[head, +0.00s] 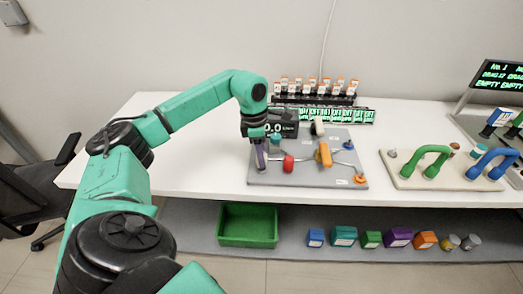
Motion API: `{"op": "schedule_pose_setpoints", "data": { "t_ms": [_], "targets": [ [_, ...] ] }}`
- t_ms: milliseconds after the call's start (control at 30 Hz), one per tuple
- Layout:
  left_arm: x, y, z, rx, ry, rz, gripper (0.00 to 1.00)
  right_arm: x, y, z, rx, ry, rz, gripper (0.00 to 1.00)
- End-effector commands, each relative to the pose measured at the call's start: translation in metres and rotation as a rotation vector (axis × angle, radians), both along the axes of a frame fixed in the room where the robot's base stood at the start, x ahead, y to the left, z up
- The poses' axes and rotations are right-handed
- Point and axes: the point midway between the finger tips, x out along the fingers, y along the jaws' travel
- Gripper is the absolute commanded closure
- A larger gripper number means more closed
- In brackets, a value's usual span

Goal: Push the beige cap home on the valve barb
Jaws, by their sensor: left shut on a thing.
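My left arm reaches over the white table from the left. My left gripper (261,160) points down at the left edge of the grey board (305,176). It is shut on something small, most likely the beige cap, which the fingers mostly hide. The valve assembly lies on the board, with a red part (288,163) just right of my gripper and an orange part (324,154) further right. I cannot make out the barb or whether the cap touches it. My right gripper is out of view.
A dark display (284,128) stands behind the gripper. A rack of orange-capped bottles (315,88) stands at the back. A beige board with green (432,160) and blue handles is at right. A green bin (247,226) and several boxes sit on the lower shelf.

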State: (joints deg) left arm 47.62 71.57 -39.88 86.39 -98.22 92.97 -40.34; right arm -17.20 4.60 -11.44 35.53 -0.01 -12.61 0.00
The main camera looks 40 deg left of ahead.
Motion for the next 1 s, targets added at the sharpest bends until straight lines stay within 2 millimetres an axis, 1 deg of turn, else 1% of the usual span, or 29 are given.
{"op": "schedule_pose_setpoints", "data": {
  "t_ms": [33,333,367,400,433,467,733,800,867,967,1000],
  "targets": [
    [-0.001,0.0,-0.003,0.002,0.003,0.0,1.0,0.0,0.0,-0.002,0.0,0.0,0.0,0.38],
    [-0.001,0.0,-0.011,0.002,0.004,0.0,1.0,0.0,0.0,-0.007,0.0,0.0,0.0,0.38],
    [-0.001,0.0,-0.011,0.002,0.004,0.0,0.57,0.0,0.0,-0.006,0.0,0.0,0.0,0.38],
    [-0.001,0.0,-0.011,0.001,0.003,0.0,0.42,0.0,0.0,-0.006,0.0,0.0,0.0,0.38],
    [-0.001,0.0,-0.01,0.002,0.003,0.0,0.3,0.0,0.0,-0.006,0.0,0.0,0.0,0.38],
    [-0.001,0.0,-0.01,0.001,0.003,0.0,0.26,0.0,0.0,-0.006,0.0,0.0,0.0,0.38],
    [0.0,0.0,-0.01,0.001,0.002,0.0,0.26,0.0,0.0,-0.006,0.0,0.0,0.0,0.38],
    [0.0,0.0,-0.007,0.001,0.001,0.0,0.26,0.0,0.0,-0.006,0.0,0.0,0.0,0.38],
    [0.0,0.001,-0.001,0.001,-0.001,0.0,0.26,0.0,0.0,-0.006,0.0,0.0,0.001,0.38],
    [-0.001,0.003,0.017,0.001,-0.002,0.0,0.26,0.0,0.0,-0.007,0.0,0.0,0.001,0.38],
    [-0.002,0.004,0.027,0.001,-0.004,0.0,0.26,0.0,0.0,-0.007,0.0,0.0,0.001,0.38]
  ]
}}
